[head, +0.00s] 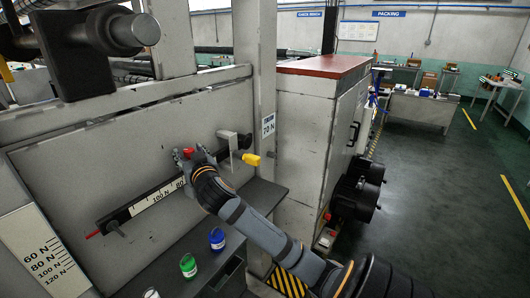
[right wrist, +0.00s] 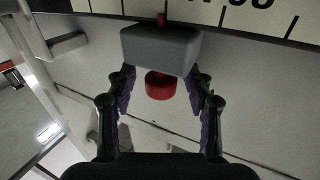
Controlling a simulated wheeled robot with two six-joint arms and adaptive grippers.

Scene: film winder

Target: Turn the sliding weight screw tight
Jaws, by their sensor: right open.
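In the right wrist view, the sliding weight (right wrist: 160,48) is a grey block just below the scale. A small red pointer (right wrist: 162,19) rises from it towards the scale, and its red round screw (right wrist: 160,86) sticks out towards me. My right gripper (right wrist: 159,80) is open, with one finger on each side of the screw; gaps show between the fingers and the screw. In the head view, my right gripper (head: 184,156) is at the dark scale bar (head: 125,214), and hides most of the weight. My left gripper is not in view.
A yellow-tipped lever (head: 250,159) and a grey bracket (head: 230,143) are close right of my right gripper. A red tip (head: 92,234) ends the bar at left. Green (head: 188,265) and blue (head: 217,239) jars stand below. A grey cabinet (head: 310,135) stands right.

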